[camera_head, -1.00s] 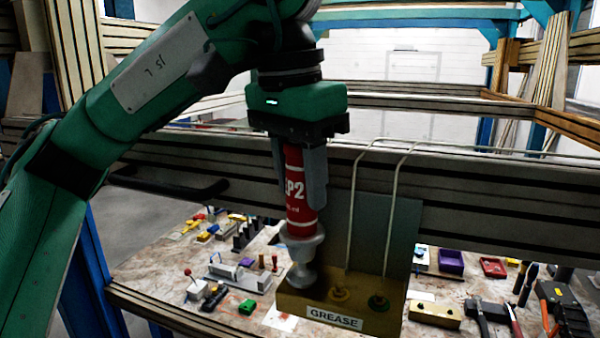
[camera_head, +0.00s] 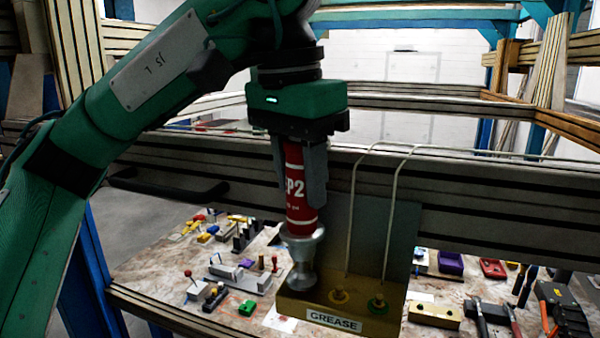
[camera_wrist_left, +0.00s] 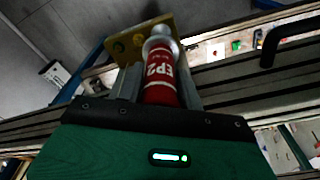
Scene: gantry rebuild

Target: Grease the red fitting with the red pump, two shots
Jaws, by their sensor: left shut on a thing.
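My left gripper (camera_head: 300,175) is shut on the red pump (camera_head: 297,193), a red cylinder marked "EP2" with a grey metal lower end. It holds the pump upright, nose down, over the left end of the brass block labelled GREASE (camera_head: 336,317). The pump's nose meets or hides the spot on the block where a fitting sits; no red fitting shows, and I cannot tell contact for sure. A yellow fitting (camera_head: 339,295) and a green fitting (camera_head: 377,303) stand to the right on the block. The pump also shows in the left wrist view (camera_wrist_left: 160,78). My right gripper is not in view.
Thin pipes (camera_head: 392,210) rise from the block past a grey plate and over the slotted beam (camera_head: 460,200). A black handle (camera_head: 168,184) sticks out at left. Behind and below, a stained table (camera_head: 150,275) carries tools, small bins and coloured parts.

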